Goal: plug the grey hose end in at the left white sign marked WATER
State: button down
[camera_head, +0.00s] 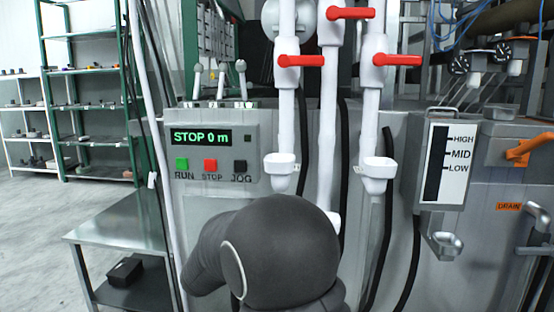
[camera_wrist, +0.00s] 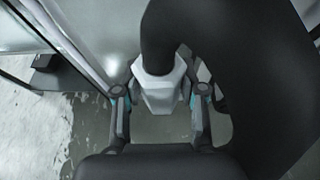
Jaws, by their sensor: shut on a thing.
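In the wrist view, the light grey hose end (camera_wrist: 158,88) sits between the two fingers of my gripper (camera_wrist: 160,104), which is shut on it. A thick black hose (camera_wrist: 160,30) runs up from the hose end and bends over at the right. In the head view my dark arm covers the lower middle, and the gripper and hose end are hidden. Two white pipe outlets, a left one (camera_head: 281,168) and a right one (camera_head: 377,172), hang from white pipes above and beside my arm. Small white labels are near them, but I cannot read WATER on any.
A control panel (camera_head: 213,152) reading STOP 0 m is left of the pipes. Red valve handles (camera_head: 302,61) stick out above. Dark hoses hang along the grey machine front. A level gauge (camera_head: 443,160) and metal spout (camera_head: 445,243) are right. A metal table (camera_head: 115,225) stands lower left.

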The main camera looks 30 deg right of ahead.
jog(key=w+d+r+m+g+h+p, duration=0.1)
jog(key=d+r+m+g+h, duration=0.15)
jog(key=r, duration=0.75)
jog(key=w+d+r+m+g+h+p, duration=0.15)
jog(key=d+r, duration=0.25)
jog(key=r, duration=0.6)
jog(key=d+r+m+g+h+p, duration=0.1)
jog(key=d+r+m, duration=0.2)
jog(key=r, duration=0.7)
jog(key=s+d+r+m+g+h, duration=0.1)
jog(key=s+d+r+m+g, duration=0.15)
jog(key=s+r+g, duration=0.5)
jog(key=s+r+m, duration=0.3)
jog(key=s+r, duration=0.1)
jog(key=s, duration=0.2)
jog(key=shift+h, duration=0.3)
jog(key=f, duration=0.1)
jog(key=f+b, duration=0.1)
jog(key=f, duration=0.1)
jog(key=f+b, duration=0.1)
jog(key=f, duration=0.1)
jog(key=shift+s+a, duration=0.25)
jog(key=shift+a, duration=0.15)
jog(key=shift+f+b, duration=0.75)
jog(key=shift+f, duration=0.45)
